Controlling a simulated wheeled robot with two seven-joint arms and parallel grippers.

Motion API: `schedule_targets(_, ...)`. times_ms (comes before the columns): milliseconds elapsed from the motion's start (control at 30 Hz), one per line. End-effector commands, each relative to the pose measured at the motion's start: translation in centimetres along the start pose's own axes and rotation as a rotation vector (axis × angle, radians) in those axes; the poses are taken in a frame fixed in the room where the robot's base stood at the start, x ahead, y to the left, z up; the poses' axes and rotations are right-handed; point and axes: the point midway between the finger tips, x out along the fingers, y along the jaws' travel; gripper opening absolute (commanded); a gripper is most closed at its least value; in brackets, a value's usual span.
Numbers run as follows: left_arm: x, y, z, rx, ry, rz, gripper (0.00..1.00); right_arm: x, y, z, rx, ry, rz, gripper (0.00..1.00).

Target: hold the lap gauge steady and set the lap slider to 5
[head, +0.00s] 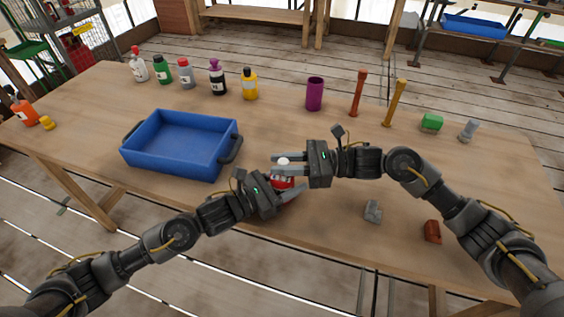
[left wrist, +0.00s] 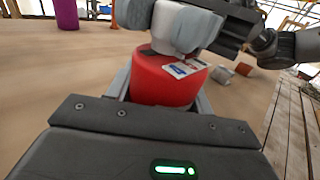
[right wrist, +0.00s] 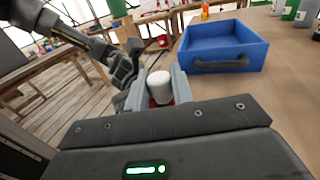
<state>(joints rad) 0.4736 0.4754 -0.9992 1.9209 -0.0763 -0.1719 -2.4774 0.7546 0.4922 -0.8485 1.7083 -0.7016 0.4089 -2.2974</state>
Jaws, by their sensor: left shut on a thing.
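The lap gauge shows as a red, rounded body (head: 283,182) with a white cylindrical knob (head: 283,162) on top, near the front middle of the table. My left gripper (head: 286,190) is shut on the red body (left wrist: 163,82), which bears a small printed label (left wrist: 185,68). My right gripper (head: 277,164) is at the knob, with one finger on each side. In the right wrist view the white knob (right wrist: 160,88) stands between the fingers, with slim gaps beside it. No scale or slider number is readable.
A blue tray (head: 183,178) stands left of the gauge. Bottles, a purple cup (head: 315,93) and two upright sticks line the back. A grey block (head: 373,211) and a red-brown block (head: 432,231) lie to the right. The table (head: 330,222) is bare just in front.

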Motion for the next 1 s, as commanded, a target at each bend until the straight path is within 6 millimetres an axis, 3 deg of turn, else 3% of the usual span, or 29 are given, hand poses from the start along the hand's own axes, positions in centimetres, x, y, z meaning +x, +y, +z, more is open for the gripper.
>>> schedule_targets(33,0.0,0.0,0.0,0.000,0.000,0.000,0.26,0.0,0.0,0.0,0.000,0.000,0.000,0.30)
schedule_targets(133,0.0,0.0,0.0,0.000,0.000,0.000,0.26,0.0,0.0,0.0,0.000,0.000,0.000,0.43)
schedule_targets(533,0.0,0.0,0.0,0.000,0.000,0.000,0.26,-1.0,0.0,-0.1,0.000,0.001,-0.001,0.43)
schedule_targets(1000,0.0,0.0,0.0,0.000,0.000,0.000,0.26,-9.9,0.0,-0.1,0.001,0.002,-0.002,0.43)
